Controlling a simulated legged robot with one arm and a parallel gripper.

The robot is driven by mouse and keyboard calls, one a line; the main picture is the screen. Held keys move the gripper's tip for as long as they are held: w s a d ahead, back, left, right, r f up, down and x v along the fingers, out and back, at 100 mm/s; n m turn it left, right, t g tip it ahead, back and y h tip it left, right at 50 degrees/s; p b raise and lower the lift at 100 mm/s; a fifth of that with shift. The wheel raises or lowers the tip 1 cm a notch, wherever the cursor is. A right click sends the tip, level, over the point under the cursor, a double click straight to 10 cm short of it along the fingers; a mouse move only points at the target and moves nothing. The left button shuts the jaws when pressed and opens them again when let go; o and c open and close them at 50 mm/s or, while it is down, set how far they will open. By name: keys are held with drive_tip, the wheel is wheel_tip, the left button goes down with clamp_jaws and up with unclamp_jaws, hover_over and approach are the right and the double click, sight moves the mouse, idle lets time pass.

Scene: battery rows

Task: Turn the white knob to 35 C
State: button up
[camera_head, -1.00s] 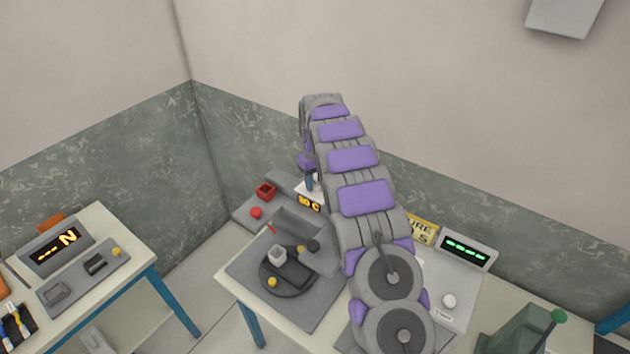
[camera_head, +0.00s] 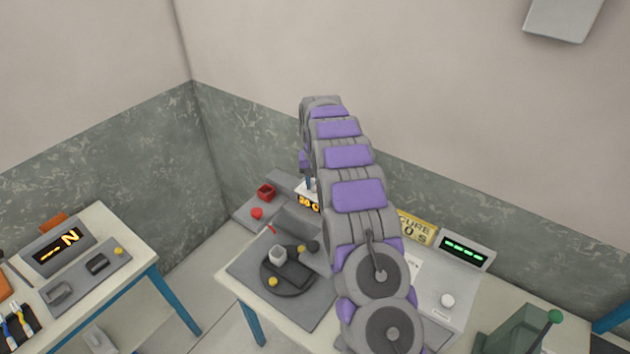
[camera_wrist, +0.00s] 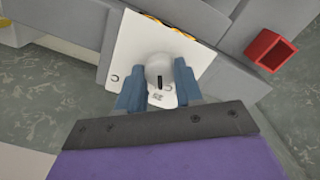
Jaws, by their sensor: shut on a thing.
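The white knob (camera_wrist: 157,66) sits on a white plate (camera_wrist: 122,50) in the wrist view, with a dark pointer mark on its near side. My gripper (camera_wrist: 160,88) has its two blue fingers on either side of the knob and is shut on it. Small marks are printed on the plate around the knob, too small to read surely. In the head view my gripper (camera_head: 309,183) shows only in part beside my arm. An orange display (camera_head: 309,203) below it seems to read 20 C, its right edge partly covered by my arm.
A red open box (camera_head: 266,192) and a red button (camera_head: 257,213) are left of the display. A round dark turntable (camera_head: 268,284) stands in front. Another pale knob (camera_head: 447,300) is on a panel at the right, under a green display (camera_head: 464,250).

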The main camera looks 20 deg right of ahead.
sight(315, 184)
drive_tip(key=shift+w+r+m, duration=0.1)
drive_tip(key=shift+m, duration=1.1)
drive_tip(key=o, duration=1)
drive_tip(key=shift+o, duration=0.2)
wheel_tip(315, 184, up, 17)
drive_tip(key=p, duration=0.1)
drive_tip(key=shift+p, duration=0.4)
